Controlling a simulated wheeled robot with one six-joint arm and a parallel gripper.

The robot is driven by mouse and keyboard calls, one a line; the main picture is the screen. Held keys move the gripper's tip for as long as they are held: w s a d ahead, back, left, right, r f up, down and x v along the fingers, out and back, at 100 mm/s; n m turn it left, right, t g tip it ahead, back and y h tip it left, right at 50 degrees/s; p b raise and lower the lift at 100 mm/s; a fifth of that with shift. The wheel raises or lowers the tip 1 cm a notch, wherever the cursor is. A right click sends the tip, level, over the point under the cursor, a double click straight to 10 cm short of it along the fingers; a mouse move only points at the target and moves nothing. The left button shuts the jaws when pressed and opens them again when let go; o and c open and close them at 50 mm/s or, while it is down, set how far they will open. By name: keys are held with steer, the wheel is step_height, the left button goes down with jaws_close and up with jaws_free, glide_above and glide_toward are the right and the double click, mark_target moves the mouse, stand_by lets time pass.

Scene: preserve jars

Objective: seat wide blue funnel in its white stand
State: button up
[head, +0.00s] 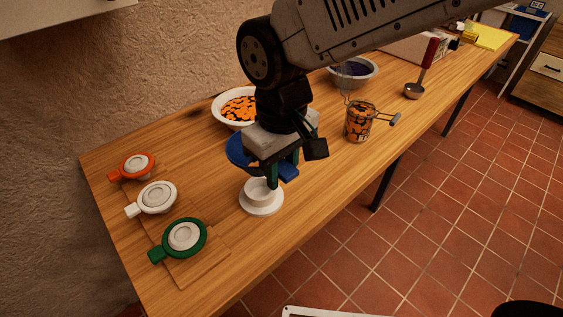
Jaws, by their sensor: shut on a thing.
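The wide blue funnel (237,152) is held in my gripper (272,178), which is shut on it. Its rim shows to the left of my fingers, and a flat blue part (289,172) shows to the right. My wrist hides most of the funnel. The white stand (262,203), a round base with a raised collar, is on the wooden table just below my fingertips. The funnel is above the stand. I cannot tell whether the funnel's spout touches the collar.
A white bowl of orange pieces (238,106) stands behind my gripper. A filled glass jar (359,121) stands to the right, its lid open. Orange (137,166), white (157,197) and green (186,238) lidded items are at left.

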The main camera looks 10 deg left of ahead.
steer(key=shift+f, duration=2.3)
steer(key=shift+f, duration=1.4)
steer(key=o, duration=0.9)
step_height(320, 180, up, 8)
steer(key=shift+f, duration=0.1)
